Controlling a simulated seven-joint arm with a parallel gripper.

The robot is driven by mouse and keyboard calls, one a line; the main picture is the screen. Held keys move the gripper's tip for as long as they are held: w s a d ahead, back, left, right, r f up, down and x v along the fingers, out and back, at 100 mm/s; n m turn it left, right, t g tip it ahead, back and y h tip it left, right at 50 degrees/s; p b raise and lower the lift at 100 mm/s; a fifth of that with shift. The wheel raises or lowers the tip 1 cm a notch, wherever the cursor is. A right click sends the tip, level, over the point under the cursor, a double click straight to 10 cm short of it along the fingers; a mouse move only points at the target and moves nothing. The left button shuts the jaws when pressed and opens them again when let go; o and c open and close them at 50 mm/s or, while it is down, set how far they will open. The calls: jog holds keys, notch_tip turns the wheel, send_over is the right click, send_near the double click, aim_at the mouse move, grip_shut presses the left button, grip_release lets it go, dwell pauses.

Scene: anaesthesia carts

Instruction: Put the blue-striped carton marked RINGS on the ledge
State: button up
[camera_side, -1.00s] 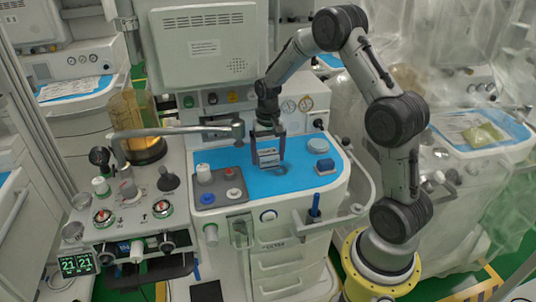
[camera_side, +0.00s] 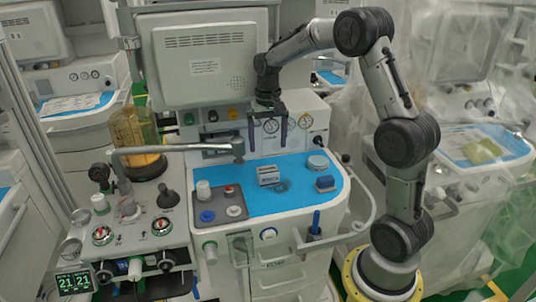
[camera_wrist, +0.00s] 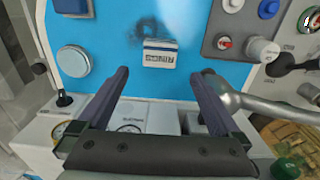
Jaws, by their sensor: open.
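The small pale carton (camera_side: 269,176) sits on the blue worktop (camera_side: 255,204). The wrist view shows its white face with a dark band and printing (camera_wrist: 160,53); I cannot read the word or make out blue stripes. My gripper (camera_side: 268,141) is open and empty, above and behind the carton, apart from it. In the wrist view my gripper's two fingers (camera_wrist: 159,75) point toward the carton, which shows beyond and between their tips. I cannot tell which surface is the ledge, unless it is this blue worktop.
A blue block (camera_side: 325,185) and a round grey-blue lid (camera_side: 318,162) are right of the carton. A grey tray (camera_side: 238,212) with knobs is left. A metal swing arm (camera_side: 185,149) reaches over the left back edge.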

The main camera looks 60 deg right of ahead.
jog(key=s+a+r+n+t, duration=0.3)
jog(key=s+a+r+n, duration=0.1)
jog(key=s+a+r, duration=0.6)
jog(key=s+a+n+t, duration=0.1)
jog(key=s+a+n, duration=0.1)
jog(key=s+a, duration=0.2)
jog(key=s+a+f+n+t, duration=0.1)
jog(key=s+a+n, duration=0.2)
jog(key=s, duration=0.5)
jog(key=shift+s+a+f+t, duration=0.2)
jog(key=shift+s+a+t, duration=0.1)
jog(key=shift+s+a, duration=0.15)
